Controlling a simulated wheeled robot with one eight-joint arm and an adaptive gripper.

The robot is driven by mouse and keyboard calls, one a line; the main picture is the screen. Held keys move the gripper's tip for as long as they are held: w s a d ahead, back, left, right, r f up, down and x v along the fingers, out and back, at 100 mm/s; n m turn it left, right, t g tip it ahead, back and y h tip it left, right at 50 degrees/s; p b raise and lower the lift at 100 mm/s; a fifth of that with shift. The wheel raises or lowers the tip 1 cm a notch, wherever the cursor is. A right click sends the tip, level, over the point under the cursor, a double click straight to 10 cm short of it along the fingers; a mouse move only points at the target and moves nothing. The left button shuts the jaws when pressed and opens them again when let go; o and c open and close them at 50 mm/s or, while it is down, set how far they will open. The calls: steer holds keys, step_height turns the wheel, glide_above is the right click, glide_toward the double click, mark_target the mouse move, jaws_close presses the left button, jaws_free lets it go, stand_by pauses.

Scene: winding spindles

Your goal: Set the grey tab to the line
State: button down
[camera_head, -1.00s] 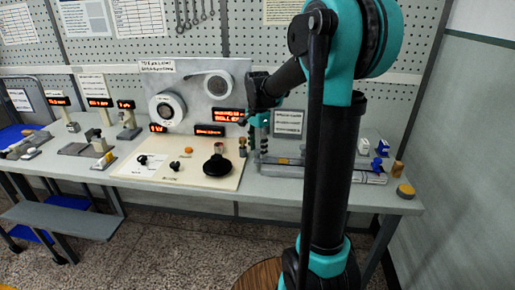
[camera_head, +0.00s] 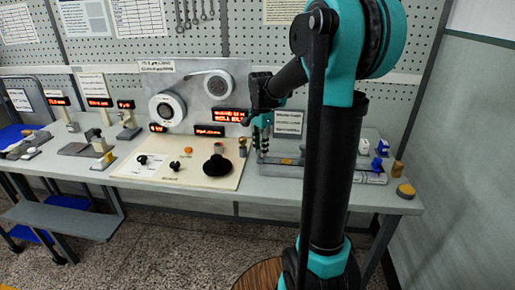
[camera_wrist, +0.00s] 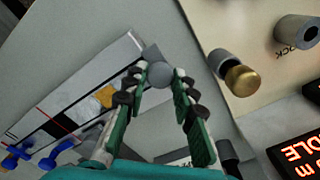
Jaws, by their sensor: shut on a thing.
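A small grey tab (camera_wrist: 153,53) with a rounded end sits at the upper edge of a pale slide panel in the wrist view. My gripper (camera_wrist: 159,78) has its green, black-padded fingers around it, one on each side, and is shut on it. A thin red line (camera_wrist: 37,136) crosses the panel (camera_wrist: 75,88) at the lower left, well apart from the tab. In the head view my gripper (camera_head: 262,122) is low over the bench at the slide fixture (camera_head: 280,161). The tab itself is too small to make out there.
A yellow block (camera_wrist: 104,96) and blue clamps (camera_wrist: 53,153) lie along the panel. A brass-topped knob (camera_wrist: 241,80) and a grey cylinder (camera_wrist: 297,31) stand on the cream board to the right. A yellow button (camera_head: 406,190) sits at the bench's right end.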

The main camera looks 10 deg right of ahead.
mark_target(271, 160)
steer(key=d, duration=0.2)
steer(key=s+d, duration=0.1)
steer(key=d, duration=0.1)
steer(key=shift+s, duration=0.1)
steer(key=c, duration=1.2)
jaws_free()
steer(key=shift+d, duration=0.1)
step_height(271, 160, up, 12)
steer(key=shift+s, duration=0.1)
